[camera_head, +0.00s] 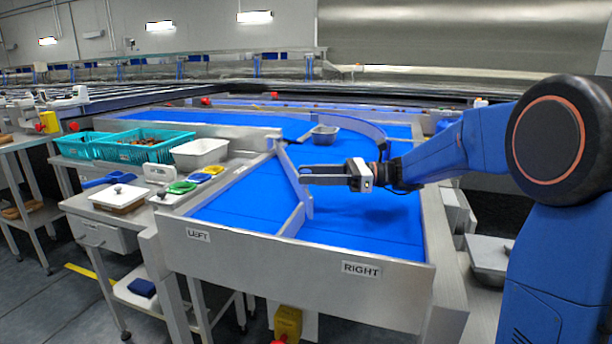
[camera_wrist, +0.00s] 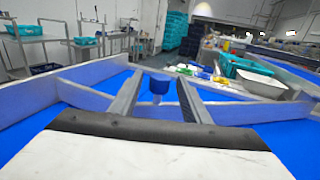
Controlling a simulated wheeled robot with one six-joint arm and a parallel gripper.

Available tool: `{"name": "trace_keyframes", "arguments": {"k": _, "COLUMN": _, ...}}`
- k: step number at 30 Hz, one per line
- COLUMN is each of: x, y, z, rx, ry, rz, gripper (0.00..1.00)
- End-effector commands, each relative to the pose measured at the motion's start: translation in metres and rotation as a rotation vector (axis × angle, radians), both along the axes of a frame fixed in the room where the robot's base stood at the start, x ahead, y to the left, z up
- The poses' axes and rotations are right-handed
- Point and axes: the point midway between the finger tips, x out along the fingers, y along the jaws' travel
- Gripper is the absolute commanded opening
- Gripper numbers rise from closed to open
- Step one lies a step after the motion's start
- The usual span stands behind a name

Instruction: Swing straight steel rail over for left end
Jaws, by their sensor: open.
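The straight steel rail (camera_head: 291,178) stands on edge on the blue belt (camera_head: 350,218), running from the back toward the front. Its near end is close to the fixed divider (camera_head: 291,221) between the end marked LEFT (camera_head: 197,235) and the end marked RIGHT (camera_head: 361,269). My gripper (camera_head: 305,174) reaches in from the right, at the rail's middle. I cannot tell whether the fingers touch the knob or rail.
Left of the belt, a bench holds teal crates (camera_head: 138,147), a white tub (camera_head: 200,152) and coloured dishes (camera_head: 182,187). Steel side walls edge the belt.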

Motion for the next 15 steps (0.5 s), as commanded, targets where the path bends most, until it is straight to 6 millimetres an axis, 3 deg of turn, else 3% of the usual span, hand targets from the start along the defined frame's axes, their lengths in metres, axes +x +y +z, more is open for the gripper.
{"name": "trace_keyframes", "arguments": {"k": 6, "x": 0.0006, "y": 0.0132, "z": 0.0002, "rx": 0.001, "ry": 0.0, "rz": 0.0, "gripper": 0.43}}
{"name": "trace_keyframes", "arguments": {"k": 15, "x": 0.0008, "y": 0.0143, "z": 0.0001, "rx": 0.001, "ry": 0.0, "rz": 0.0, "gripper": 0.41}}
